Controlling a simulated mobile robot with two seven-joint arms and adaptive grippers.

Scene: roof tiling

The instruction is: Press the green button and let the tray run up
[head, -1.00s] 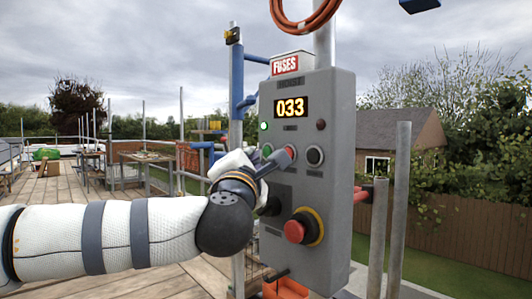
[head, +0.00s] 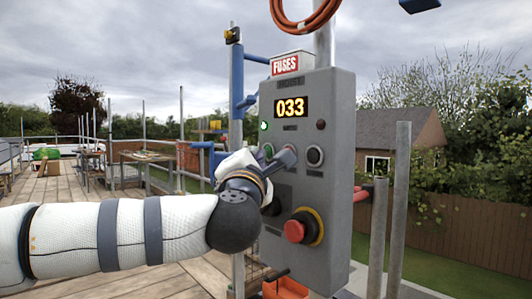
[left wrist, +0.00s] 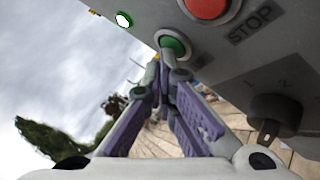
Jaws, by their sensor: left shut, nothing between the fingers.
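The grey control box (head: 335,190) stands at the centre right in the head view, its display (head: 291,107) reading 033. The green button (head: 267,150) is on its front; it also shows in the left wrist view (left wrist: 173,42). The red stop button (left wrist: 206,7) is beside it in the left wrist view. My left gripper (head: 286,160) is shut and empty. In the left wrist view its fingertips (left wrist: 165,62) overlap the green button's lower edge; I cannot tell whether they touch. My right gripper and the tray are not seen.
A red emergency knob (head: 296,231) on a yellow ring sits low on the box. A black rotary switch (left wrist: 275,113) is close to the fingers. A lit green lamp (head: 263,126) is above the green button. Scaffold poles (head: 397,200) stand to the right.

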